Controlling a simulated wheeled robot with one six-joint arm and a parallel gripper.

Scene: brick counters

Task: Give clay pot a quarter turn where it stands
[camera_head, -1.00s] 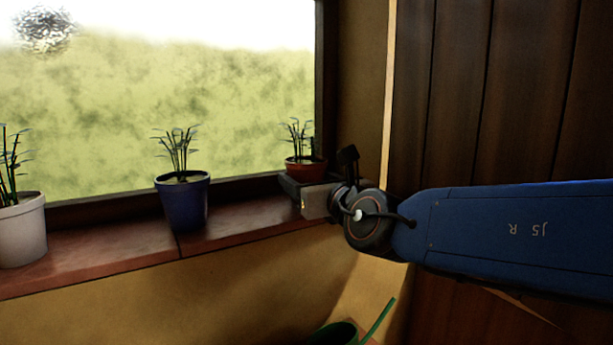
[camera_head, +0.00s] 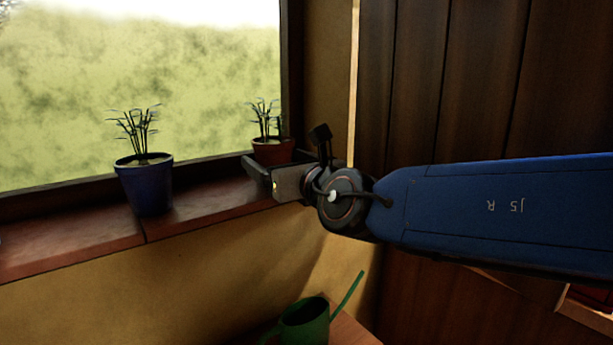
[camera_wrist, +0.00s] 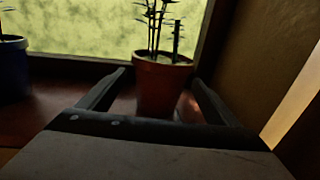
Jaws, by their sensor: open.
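The clay pot (camera_head: 272,149) is reddish-brown with a thin leafy plant. It stands upright at the right end of the window sill, near the corner. In the wrist view the clay pot (camera_wrist: 162,84) stands ahead of my gripper (camera_wrist: 157,80), in line with the gap between the two fingers. The fingers are spread wide, one to each side of the pot's lower part, and nothing is held. In the head view my gripper (camera_head: 254,172) is at the sill, just in front of the pot, and hides its lower part. I cannot tell whether a finger touches it.
A blue pot (camera_head: 146,190) with a plant stands left on the sill (camera_head: 205,210); it also shows in the wrist view (camera_wrist: 12,72). The window frame and side wall (camera_wrist: 262,60) are close. A green watering can (camera_head: 305,325) is below.

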